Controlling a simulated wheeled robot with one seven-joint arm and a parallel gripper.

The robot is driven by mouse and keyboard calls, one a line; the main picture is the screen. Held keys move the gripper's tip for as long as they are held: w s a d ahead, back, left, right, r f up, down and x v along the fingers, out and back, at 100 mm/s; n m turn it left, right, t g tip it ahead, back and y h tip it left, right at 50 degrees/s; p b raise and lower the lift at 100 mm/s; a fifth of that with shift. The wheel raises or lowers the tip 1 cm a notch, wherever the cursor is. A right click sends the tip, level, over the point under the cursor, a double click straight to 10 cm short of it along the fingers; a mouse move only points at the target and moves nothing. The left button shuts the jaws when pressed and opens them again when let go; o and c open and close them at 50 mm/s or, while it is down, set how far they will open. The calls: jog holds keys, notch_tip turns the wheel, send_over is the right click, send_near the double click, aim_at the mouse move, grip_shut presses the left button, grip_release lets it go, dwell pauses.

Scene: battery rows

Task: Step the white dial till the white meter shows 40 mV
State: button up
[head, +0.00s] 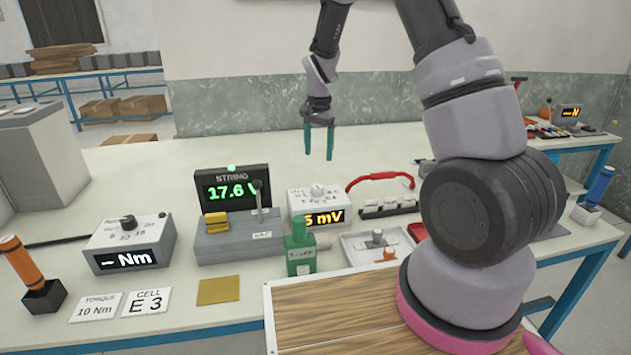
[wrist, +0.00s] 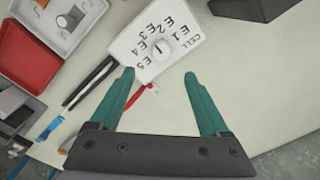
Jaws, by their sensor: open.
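The white meter (head: 320,204) is a white box on the table with an orange display. The display (head: 325,217) ends in what looks like 5 or 6 mV, and its left part is hidden by a green object in front. The white dial (head: 317,190) is a round knob on its top. In the wrist view the dial (wrist: 158,47) is ringed by labels CELL and E1 to E5; its pointer is too small to read surely. My gripper (head: 319,154) is open and empty, pointing down above and behind the meter; in the wrist view the fingertips (wrist: 159,73) are apart from the dial.
A STRING meter (head: 232,188) reads 17.6 V, left of the white meter. A grey torque meter (head: 128,244) and a CELL E 3 card (head: 146,302) stand at left.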

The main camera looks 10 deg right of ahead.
aim_at(317, 186)
jog(key=f, duration=1.2)
jog(key=shift+w+a+f, duration=0.1)
jog(key=shift+w+f, duration=0.05)
jog(key=shift+w, duration=0.2)
grip_shut()
